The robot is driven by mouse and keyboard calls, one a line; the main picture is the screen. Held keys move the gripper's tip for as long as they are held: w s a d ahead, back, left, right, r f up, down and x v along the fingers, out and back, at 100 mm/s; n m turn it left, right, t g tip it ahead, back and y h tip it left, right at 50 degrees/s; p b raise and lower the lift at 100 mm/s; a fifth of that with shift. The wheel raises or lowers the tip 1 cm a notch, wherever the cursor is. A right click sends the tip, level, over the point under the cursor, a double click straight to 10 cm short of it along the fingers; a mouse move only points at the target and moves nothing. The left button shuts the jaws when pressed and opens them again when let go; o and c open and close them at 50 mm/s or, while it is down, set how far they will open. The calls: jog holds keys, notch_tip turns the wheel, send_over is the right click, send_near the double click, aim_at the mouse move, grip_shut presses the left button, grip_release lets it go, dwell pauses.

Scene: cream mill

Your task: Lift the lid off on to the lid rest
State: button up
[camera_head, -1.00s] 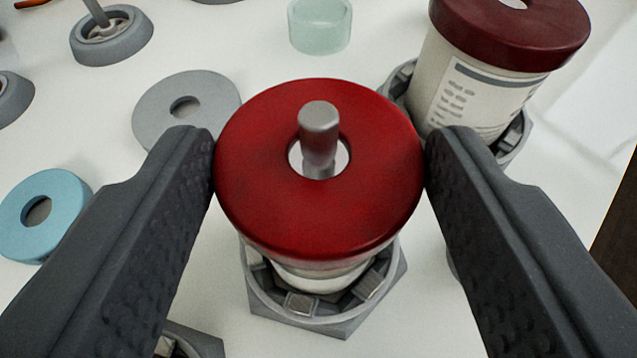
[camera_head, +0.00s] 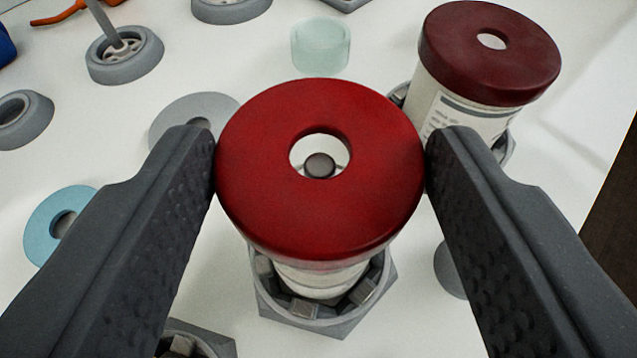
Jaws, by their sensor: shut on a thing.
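The bright red lid (camera_head: 270,205), a thick ring with a centre hole, is held by its rim between the two fingers of my gripper (camera_head: 320,165). Through the hole I see the rounded top of a grey peg (camera_head: 319,165), below the lid's upper face. Under the lid, the pale jar (camera_head: 318,280) stands in a grey hexagonal holder (camera_head: 345,327) with blocks around it. The lid hides most of the jar, so the gap between them cannot be told. I cannot tell which piece is the lid rest; a flat grey ring (camera_head: 190,108) lies behind the left finger.
A second jar (camera_head: 465,115) with a dark red lid (camera_head: 490,55) stands close at the right. A pale glass cup (camera_head: 320,45) is behind. A blue ring (camera_head: 48,220) and grey round bases (camera_head: 125,58) are at the left. White table shows between them.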

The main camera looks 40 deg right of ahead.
jog(key=shift+r, duration=0.3)
jog(key=shift+r+p, duration=0.6)
jog(key=shift+p, duration=0.4)
jog(key=s, duration=0.7)
jog(key=shift+b, duration=0.3)
